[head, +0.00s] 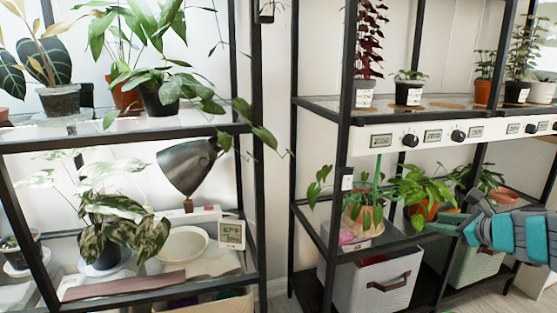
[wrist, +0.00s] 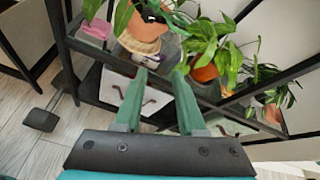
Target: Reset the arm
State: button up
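My gripper (head: 458,222) is at the right of the head view, in front of the lower shelf of the right rack. In the wrist view my gripper (wrist: 160,73) shows two green fingers standing apart, with nothing between them. The fingers point toward the shelf edge and the potted plants there. An orange-potted leafy plant (wrist: 207,50) is just beyond the fingertips, and the same plant shows in the head view (head: 426,188). I cannot tell whether a fingertip touches the shelf edge.
The right rack's lower shelf (head: 400,238) holds several pots close to my gripper. Below it stand light bins with handles (head: 385,285). The left rack holds plants, a grey lamp (head: 187,166), a white bowl (head: 184,244) and a small display (head: 231,234).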

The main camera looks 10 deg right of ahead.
jog(key=w+a+n+g+y+p, duration=0.1)
jog(key=a+n+g+y, duration=0.25)
jog(key=a+n, duration=1.05)
jog(key=s+a+f+n+g+y+p, duration=0.1)
jog(key=s+a+g, duration=0.15)
jog(key=a, duration=0.45)
jog(key=s+a+f+n+g, duration=0.1)
jog(key=s+a+f+n, duration=0.15)
jog(key=a, duration=0.35)
jog(key=s+a+f+g+y+p, duration=0.1)
jog(key=s+a, duration=0.2)
jog(key=a, duration=0.4)
jog(key=s+a+f+n+g+h+p, duration=0.1)
jog(key=s+n+g+h, duration=0.2)
jog(key=s+n, duration=0.3)
jog(key=s+f+n+g+h+p, duration=0.1)
jog(key=s+n, duration=0.6)
jog(key=s, duration=0.9)
jog(key=f+g+h, duration=0.1)
jog(key=g+h, duration=0.1)
jog(key=shift+a+f+g, duration=0.3)
jog(key=shift+a, duration=0.05)
